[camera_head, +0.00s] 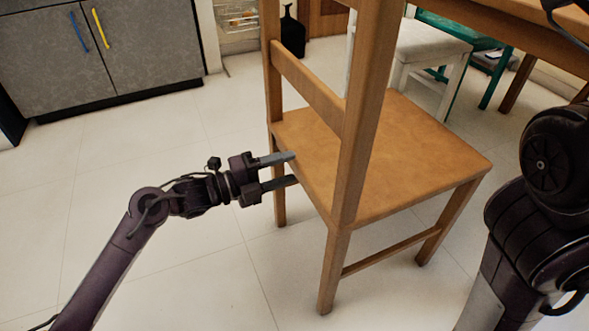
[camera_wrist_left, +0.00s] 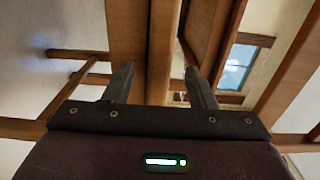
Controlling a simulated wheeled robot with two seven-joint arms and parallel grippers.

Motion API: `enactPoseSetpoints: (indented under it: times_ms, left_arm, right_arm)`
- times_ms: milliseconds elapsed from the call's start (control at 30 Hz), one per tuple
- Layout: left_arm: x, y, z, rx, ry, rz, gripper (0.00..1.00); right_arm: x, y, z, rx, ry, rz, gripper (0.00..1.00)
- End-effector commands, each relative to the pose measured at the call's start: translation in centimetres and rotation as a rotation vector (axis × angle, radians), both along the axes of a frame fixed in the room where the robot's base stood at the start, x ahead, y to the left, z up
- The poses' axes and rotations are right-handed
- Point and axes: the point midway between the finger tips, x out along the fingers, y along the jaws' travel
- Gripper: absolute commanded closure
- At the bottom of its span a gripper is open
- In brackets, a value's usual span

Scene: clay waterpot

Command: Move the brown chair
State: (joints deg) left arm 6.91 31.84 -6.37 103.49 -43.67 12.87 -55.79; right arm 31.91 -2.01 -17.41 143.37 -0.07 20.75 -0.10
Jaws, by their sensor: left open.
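The brown chair (camera_head: 400,155) stands upright on the tiled floor, with its backrest toward my left arm. My left gripper (camera_head: 294,169) is open, with its fingertips at the near edge of the seat, beside the back posts. In the left wrist view the open fingers (camera_wrist_left: 160,82) point at brown wooden bars of the chair (camera_wrist_left: 163,50), one of which shows between them. I cannot tell whether the fingers touch the wood. My right arm (camera_head: 545,190) shows at the right edge; its gripper is out of view.
A wooden table (camera_head: 490,28) stands behind the chair at the upper right. A white chair (camera_head: 428,45) and a green chair (camera_head: 495,75) stand beside it. A grey cabinet (camera_head: 140,45) is at the upper left, and a black vase (camera_head: 292,32) stands at the back. The floor at left is clear.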

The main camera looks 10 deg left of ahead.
Motion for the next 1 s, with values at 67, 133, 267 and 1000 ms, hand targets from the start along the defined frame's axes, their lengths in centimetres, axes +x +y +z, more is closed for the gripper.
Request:
enactPoseSetpoints:
  times_ms: [67,133,267,1000]
  left_arm:
    - [0.9,-1.3,-0.1,-0.001,-0.001,-0.002,0.49]
    - [1.5,-2.1,-0.1,-0.001,0.000,0.000,0.49]
    - [2.1,-3.1,-0.1,-0.001,0.001,0.000,0.49]
    - [2.3,-3.3,0.0,0.000,0.001,0.001,1.00]
  right_arm:
    - [-0.3,-0.2,-0.1,0.006,-0.007,-0.002,0.03]
    - [-0.4,-0.3,-0.1,0.008,-0.010,-0.003,0.03]
    - [-0.3,-0.3,-0.2,0.009,-0.006,-0.004,0.03]
    - [-0.3,-0.4,-0.2,0.012,-0.007,-0.005,0.03]
